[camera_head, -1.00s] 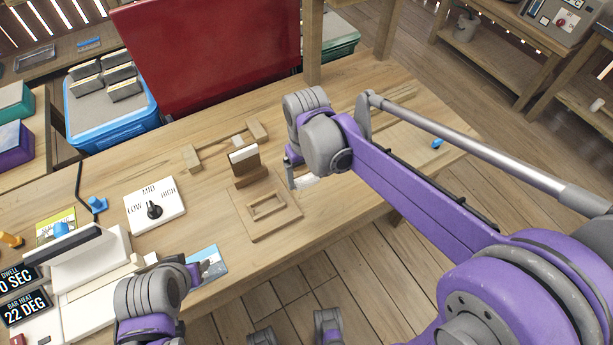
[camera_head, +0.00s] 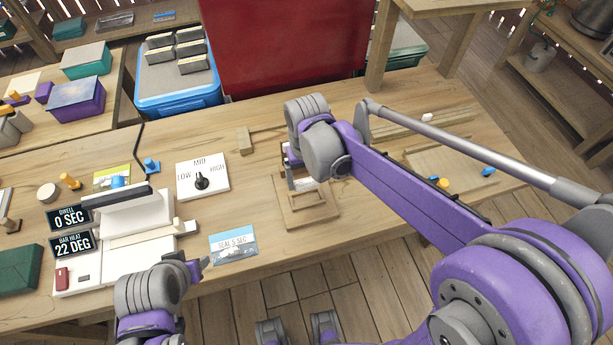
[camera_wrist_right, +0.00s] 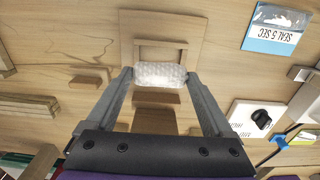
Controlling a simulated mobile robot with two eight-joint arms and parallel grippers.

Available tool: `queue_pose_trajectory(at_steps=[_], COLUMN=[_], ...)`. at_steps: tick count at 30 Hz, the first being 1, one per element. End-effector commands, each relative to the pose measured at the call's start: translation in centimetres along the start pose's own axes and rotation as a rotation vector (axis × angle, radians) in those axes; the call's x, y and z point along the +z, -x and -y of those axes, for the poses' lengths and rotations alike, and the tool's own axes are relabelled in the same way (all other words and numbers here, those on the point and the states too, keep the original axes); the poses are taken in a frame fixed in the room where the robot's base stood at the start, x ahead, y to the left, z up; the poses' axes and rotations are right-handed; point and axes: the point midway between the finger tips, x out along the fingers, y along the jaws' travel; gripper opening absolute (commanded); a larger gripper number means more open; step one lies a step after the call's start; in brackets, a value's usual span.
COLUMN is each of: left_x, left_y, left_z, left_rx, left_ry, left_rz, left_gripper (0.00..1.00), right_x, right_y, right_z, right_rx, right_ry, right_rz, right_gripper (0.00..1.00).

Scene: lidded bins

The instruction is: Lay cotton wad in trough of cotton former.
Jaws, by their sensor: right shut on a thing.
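The white, bumpy cotton wad (camera_wrist_right: 160,74) is between the fingertips of my right gripper (camera_wrist_right: 161,78) in the right wrist view. In the head view my right gripper (camera_head: 297,178) and the wad (camera_head: 303,184) are at the rear edge of the wooden cotton former (camera_head: 325,213). The former's plate and raised rectangular frame also show in the right wrist view (camera_wrist_right: 126,32), partly behind the wad. The wad appears above the frame's near edge; its exact height is unclear. My left gripper (camera_head: 198,268) is low at left, empty-looking, its jaw opening unclear.
A dial card (camera_head: 203,176) and a seal-time card (camera_head: 233,246) lie left of the former. The white sealer (camera_head: 125,240) stands farther left. A blue bin (camera_head: 178,88) and a red panel (camera_head: 290,45) are behind. Wooden strips (camera_head: 400,128) lie at the back right.

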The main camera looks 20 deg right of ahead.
Motion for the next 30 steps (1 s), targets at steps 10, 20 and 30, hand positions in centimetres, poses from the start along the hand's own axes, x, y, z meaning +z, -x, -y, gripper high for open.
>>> queue_pose_trajectory(at_steps=[10, 20, 30], left_x=[1.2, 2.5, 2.6], left_y=[-1.4, -3.1, -3.2], left_z=[0.0, 0.0, 0.0], left_rx=[0.000, 0.000, 0.000], left_ry=[0.000, 0.000, 0.000], left_rz=[0.008, 0.017, 0.017], left_gripper=[0.50, 0.50, 0.50], right_x=[0.1, 0.0, 0.0], right_y=[-2.2, -4.9, -5.2], right_z=[0.0, 0.0, 0.0], right_rx=[0.000, 0.000, 0.000], right_ry=[0.000, 0.001, 0.001], right_rz=[0.001, 0.001, 0.000], right_gripper=[0.34, 0.34, 0.34])
